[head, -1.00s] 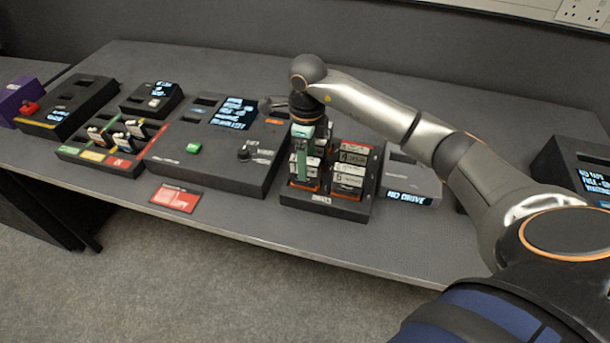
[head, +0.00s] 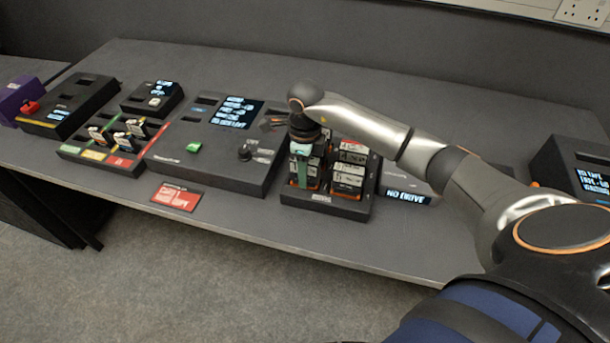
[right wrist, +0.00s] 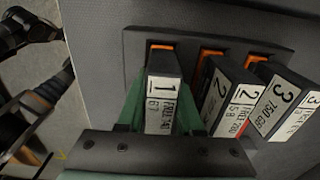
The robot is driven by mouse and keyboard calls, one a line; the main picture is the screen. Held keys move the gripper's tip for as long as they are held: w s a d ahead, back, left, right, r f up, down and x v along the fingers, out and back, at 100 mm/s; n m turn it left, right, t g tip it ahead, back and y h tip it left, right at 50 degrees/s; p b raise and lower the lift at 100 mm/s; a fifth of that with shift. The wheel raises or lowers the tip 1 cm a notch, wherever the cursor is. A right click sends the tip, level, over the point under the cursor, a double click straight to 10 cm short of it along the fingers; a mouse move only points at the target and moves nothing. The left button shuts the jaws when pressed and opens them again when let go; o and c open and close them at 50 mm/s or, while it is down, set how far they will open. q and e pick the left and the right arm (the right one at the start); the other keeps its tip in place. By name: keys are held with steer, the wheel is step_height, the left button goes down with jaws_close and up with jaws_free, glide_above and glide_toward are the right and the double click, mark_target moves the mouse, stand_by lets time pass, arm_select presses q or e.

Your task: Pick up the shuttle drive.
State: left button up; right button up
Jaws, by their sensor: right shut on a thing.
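A dark rack (head: 325,207) on the table holds several upright drives with white labels. In the right wrist view the drives are numbered, with drive 1 (right wrist: 160,105) at the left, then drive 2 (right wrist: 225,95) and drive 3 (right wrist: 283,100). My right gripper (head: 303,175) is over the rack's near left part. In the right wrist view its green fingers are shut on drive 1, one on each side. Drive 1 appears to be still in the rack; its lower part is hidden. No drive is visibly marked as the shuttle. My left gripper is not in view.
Left of the rack is a console (head: 215,160) with a screen and green button. Farther left is a tray (head: 100,158) with coloured strips and several small drives. A dock (head: 408,190) reading "NO DRIVE" sits close right of the rack. A red card (head: 176,196) lies in front.

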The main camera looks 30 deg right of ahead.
jaws_close()
steer(key=shift+r, duration=0.15)
